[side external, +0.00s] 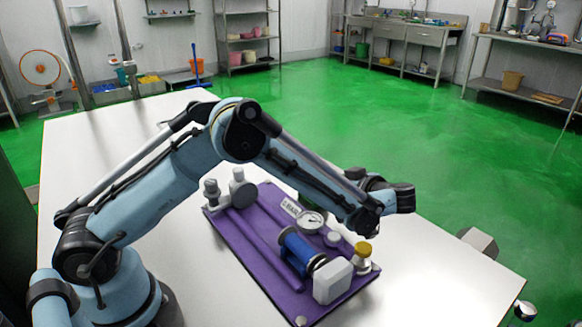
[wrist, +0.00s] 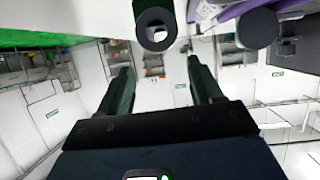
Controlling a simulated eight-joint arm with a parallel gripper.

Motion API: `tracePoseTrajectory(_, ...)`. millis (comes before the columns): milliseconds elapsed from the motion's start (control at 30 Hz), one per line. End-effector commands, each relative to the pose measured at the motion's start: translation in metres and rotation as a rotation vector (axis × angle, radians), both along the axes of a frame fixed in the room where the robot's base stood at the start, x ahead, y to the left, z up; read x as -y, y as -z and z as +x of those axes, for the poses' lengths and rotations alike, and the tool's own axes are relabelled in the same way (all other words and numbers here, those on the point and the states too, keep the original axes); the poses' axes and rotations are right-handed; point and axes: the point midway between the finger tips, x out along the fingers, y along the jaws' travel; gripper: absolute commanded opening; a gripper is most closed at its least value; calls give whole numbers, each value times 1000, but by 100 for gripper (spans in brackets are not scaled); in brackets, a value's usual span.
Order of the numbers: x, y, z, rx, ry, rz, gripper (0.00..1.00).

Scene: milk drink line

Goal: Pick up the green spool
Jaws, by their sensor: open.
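In the wrist view, a dark ring-shaped end with a pale hole (wrist: 156,27) shows at the top, beyond my fingertips and roughly in line with the gap between them. It looks like the end of the green spool. My gripper (wrist: 160,72) is open, its two dark fingers apart with nothing between them. In the side view a dark green piece (side external: 309,203) shows behind the gauge, partly hidden by my arm; it may be the same spool. My fingers cannot be made out clearly in that view.
A purple mat (side external: 240,240) on the white table (side external: 200,265) holds a blue spool (side external: 298,251), a round gauge (side external: 310,222), a white block (side external: 333,281), a yellow-topped piece (side external: 362,254) and grey fittings (side external: 242,190). The table's right front is mostly clear.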

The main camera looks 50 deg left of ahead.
Motion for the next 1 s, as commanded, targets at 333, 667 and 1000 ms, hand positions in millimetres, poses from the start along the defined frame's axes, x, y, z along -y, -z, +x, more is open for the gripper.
tracePoseTrajectory(333,-35,15,3,-2,2,-1,65)
tracePoseTrajectory(667,-66,31,2,-1,-2,-1,65)
tracePoseTrajectory(1000,-81,37,3,-2,2,-1,65)
